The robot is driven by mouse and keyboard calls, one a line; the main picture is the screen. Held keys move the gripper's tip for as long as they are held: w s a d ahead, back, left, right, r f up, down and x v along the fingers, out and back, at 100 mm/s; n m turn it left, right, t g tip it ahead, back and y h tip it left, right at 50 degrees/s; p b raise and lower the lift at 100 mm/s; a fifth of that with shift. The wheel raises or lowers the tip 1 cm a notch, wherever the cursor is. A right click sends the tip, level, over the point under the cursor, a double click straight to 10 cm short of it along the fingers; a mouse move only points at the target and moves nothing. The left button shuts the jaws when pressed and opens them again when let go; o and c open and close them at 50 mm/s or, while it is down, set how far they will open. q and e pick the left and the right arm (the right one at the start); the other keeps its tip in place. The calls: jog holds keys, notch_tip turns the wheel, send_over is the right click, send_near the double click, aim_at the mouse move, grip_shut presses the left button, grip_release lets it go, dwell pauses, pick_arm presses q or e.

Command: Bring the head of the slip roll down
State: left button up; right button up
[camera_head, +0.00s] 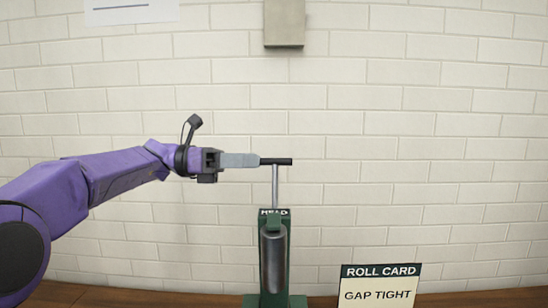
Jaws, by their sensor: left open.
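The slip roll (250,299) is a green machine on the wooden surface, with an upright dark grey roller (273,262) in its frame. Its green head (274,225) is at the top, under a small dark label whose lettering is hard to read. A silver rod (275,187) rises from it to a black crossbar handle (281,161). My left gripper (250,160) comes in level from the left, its grey fingers at the handle's left end. It is open; the picture does not show clearly whether the fingers straddle or touch the bar. My right gripper is out of view.
A card (378,293) reading "ROLL CARD" and "GAP TIGHT" stands to the right of the slip roll. A white brick wall is behind, with a grey-beige box (284,22) high up and a paper sheet (131,10) at top left. The space right of the handle is clear.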

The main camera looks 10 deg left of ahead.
aim_at(274, 161)
pick_arm(q)
jog(key=d, duration=0.1)
jog(key=d+p, duration=0.1)
jog(key=d, duration=0.3)
jog(key=shift+w+r+p, duration=0.2)
jog(key=shift+w+p, duration=0.15)
jog(key=shift+w+d+f, duration=0.15)
jog(key=shift+d, duration=0.15)
